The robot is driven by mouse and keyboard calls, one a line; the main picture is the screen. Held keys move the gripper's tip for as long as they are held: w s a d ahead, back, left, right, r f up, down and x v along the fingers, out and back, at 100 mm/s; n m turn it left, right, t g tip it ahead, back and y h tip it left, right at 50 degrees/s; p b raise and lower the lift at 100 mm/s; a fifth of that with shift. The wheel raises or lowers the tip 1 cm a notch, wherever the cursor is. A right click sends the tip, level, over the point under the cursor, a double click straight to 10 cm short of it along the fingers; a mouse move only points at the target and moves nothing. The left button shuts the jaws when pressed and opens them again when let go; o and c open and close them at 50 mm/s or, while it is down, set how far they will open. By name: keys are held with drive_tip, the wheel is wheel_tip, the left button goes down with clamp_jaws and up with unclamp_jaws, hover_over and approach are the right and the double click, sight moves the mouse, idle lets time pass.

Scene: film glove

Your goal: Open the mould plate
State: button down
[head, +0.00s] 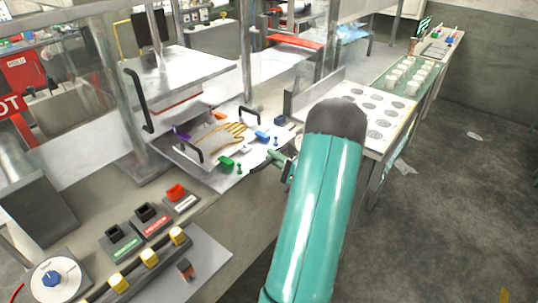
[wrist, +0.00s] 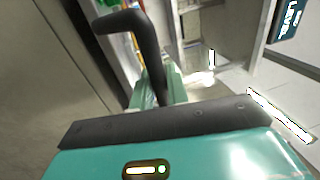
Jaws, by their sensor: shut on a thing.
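The mould plate (head: 166,147) lies nearly flat on the bench, with an orange-yellow hand-shaped outline (head: 232,131) on it and black handles (head: 190,150) at its sides. My gripper (head: 277,164) is at the right front edge of this area, low beside the bench, partly hidden by my own teal arm. In the wrist view, a bent black handle (wrist: 126,24) runs down to my gripper (wrist: 160,88), whose jaws are shut on it. The contact is small and partly hidden by my wrist housing. I cannot tell which part the handle belongs to.
A raised metal plate (head: 180,72) with a long black handle (head: 139,102) hangs above at left. Posts stand around it. Small coloured pieces (head: 226,163) lie near the plate. A control panel with buttons (head: 149,258) is at front left.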

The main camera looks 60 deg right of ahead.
idle(0.3)
drive_tip(key=c, duration=1.5)
unclamp_jaws()
drive_tip(key=shift+o, duration=0.2)
drive_tip(key=shift+s, duration=0.1)
drive_tip(key=v, duration=1.3)
drive_tip(key=shift+s+f, duration=0.15)
drive_tip(key=shift+s, duration=0.2)
